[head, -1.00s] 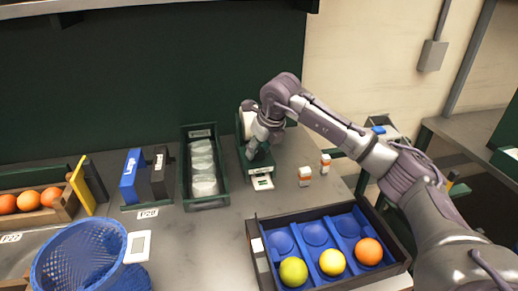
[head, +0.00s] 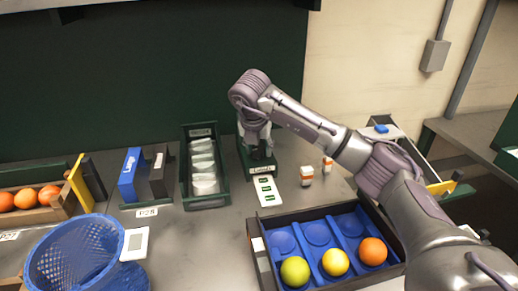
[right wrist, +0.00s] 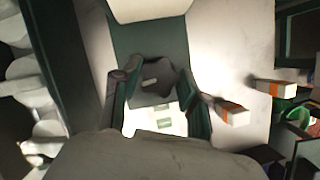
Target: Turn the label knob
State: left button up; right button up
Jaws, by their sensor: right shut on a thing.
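The dark green label dispenser (head: 262,169) stands at the back of the table, right of the green tray of clear packs. A white label strip with green marks (head: 267,192) sticks out of its front onto the table. My right gripper (head: 258,153) reaches down onto the dispenser from above. The knob is mostly hidden by the gripper in the head view. My left gripper is not in view.
A black crate (head: 262,262) with blue dividers holds two yellow-green fruits and an orange in front. Two small orange-and-white boxes (head: 306,174) stand right of the strip. A blue mesh basket (head: 80,262) and a narrow green tray (head: 207,203) are to the left.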

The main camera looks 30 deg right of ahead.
jog(key=shift+r+m, duration=0.1)
jog(key=shift+m, duration=0.5)
jog(key=o, duration=1.1)
jog(key=shift+o, duration=0.2)
jog(key=v, duration=1.2)
jog(key=shift+w+a, duration=0.15)
jog(key=shift+w, duration=0.15)
